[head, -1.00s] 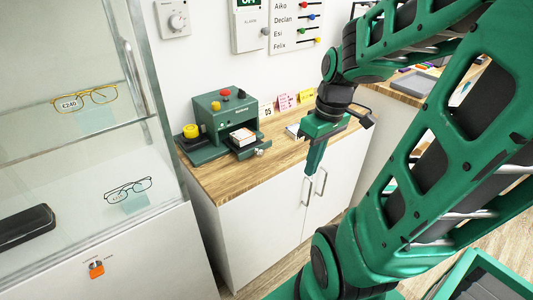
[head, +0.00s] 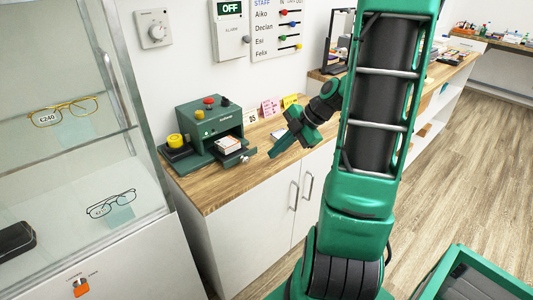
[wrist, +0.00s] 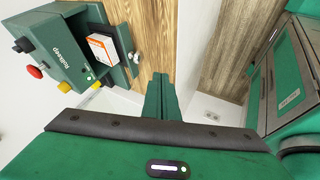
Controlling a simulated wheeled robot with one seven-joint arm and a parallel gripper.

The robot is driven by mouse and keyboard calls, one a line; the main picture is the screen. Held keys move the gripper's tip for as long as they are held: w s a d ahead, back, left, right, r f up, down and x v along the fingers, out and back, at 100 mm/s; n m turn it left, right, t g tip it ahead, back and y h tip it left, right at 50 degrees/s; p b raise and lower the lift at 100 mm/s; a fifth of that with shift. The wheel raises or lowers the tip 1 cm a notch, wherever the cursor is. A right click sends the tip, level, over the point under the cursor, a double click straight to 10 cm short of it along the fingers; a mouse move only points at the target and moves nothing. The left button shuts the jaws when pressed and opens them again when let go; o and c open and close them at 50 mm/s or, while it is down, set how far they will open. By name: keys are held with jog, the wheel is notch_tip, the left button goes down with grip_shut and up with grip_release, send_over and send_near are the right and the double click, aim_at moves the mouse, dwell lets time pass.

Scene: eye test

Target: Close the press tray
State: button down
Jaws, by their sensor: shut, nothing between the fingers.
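The green press (head: 196,118) stands on the wooden counter top; it also shows in the wrist view (wrist: 62,50). Its tray (head: 238,160) sticks out of the front opening, with a small knob (head: 245,159) on its front. A white and orange box (head: 228,145) lies on the tray; it also shows in the wrist view (wrist: 102,48). My gripper (head: 275,153) is shut and empty, just right of the tray front and apart from it. Its fingers, tilted down to the left, also show in the wrist view (wrist: 161,88).
A yellow button (head: 174,141) on a dark base sits left of the press. Small upright cards (head: 270,107) stand behind my gripper. A glass display case (head: 80,110) with spectacles is at the left. Two door handles (head: 301,190) are on the cabinet front below.

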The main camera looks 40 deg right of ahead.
aim_at(234, 145)
jog(key=x, duration=0.3)
jog(key=w+x, duration=0.1)
jog(key=x, duration=0.2)
jog(key=w+r+x, duration=0.1)
jog(key=x, duration=0.3)
jog(key=shift+d+r, duration=0.1)
jog(key=shift+d, duration=0.05)
jog(key=shift+w, duration=0.65)
jog(key=w, duration=1)
jog(key=shift+w, duration=0.25)
jog(key=shift+w+r, duration=0.15)
jog(key=shift+w, duration=0.1)
